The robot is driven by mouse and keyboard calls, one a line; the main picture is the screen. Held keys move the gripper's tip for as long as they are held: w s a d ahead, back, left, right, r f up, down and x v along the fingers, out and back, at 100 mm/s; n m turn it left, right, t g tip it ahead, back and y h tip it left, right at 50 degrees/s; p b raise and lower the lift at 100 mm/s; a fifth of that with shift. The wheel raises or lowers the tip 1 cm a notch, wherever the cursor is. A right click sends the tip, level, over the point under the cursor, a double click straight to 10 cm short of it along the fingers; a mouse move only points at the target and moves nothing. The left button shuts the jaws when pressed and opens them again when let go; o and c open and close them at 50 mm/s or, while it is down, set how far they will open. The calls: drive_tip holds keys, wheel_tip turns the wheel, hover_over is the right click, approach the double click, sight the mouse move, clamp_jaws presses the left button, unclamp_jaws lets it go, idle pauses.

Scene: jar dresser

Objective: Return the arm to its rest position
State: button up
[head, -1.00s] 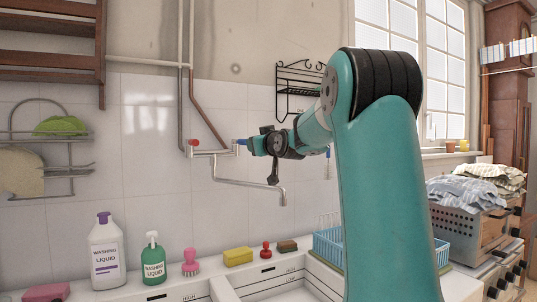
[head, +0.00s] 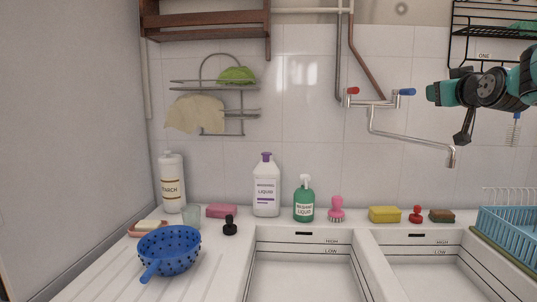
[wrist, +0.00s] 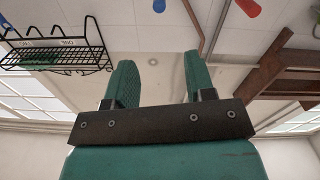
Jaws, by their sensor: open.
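My gripper (head: 447,93) is in the air at the right of the head view, in front of the tiled wall and to the right of the tap (head: 410,131). In the wrist view my gripper (wrist: 158,72) shows two teal fingers standing apart with nothing between them. The wrist view looks up toward the ceiling and upper wall. Most of my arm is outside the head view.
A wire rack (head: 490,35) hangs near my gripper and also shows in the wrist view (wrist: 60,50). Below are a double sink (head: 300,275), a blue dish rack (head: 508,238), a blue colander (head: 168,250), a white bottle (head: 266,190) and a green bottle (head: 304,203).

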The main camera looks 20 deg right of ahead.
drive_tip(key=w+a+f+n+g+y, duration=0.1)
drive_tip(key=a+f+n+g+y, duration=0.15)
drive_tip(key=a+f+y, duration=0.75)
drive_tip(key=a+f+n+g, duration=0.2)
drive_tip(key=a+f+g, duration=0.15)
drive_tip(key=a, duration=1.45)
drive_tip(key=s+a+f+n+g+y, duration=0.1)
drive_tip(key=s+a+f+n+g, duration=0.2)
drive_tip(key=s+a, duration=0.35)
drive_tip(key=s+a+f+g+y, duration=0.2)
drive_tip(key=s+a+f+g, duration=0.1)
drive_tip(key=s+a+f, duration=0.3)
drive_tip(key=s+a+f+n+g, duration=0.1)
drive_tip(key=s+a+f+g, duration=0.1)
drive_tip(key=s, duration=0.3)
drive_tip(key=s+a+f+n+g+h+p, duration=0.1)
drive_tip(key=s+a+f+g, duration=0.1)
drive_tip(key=s, duration=0.4)
drive_tip(key=shift+a, duration=0.35)
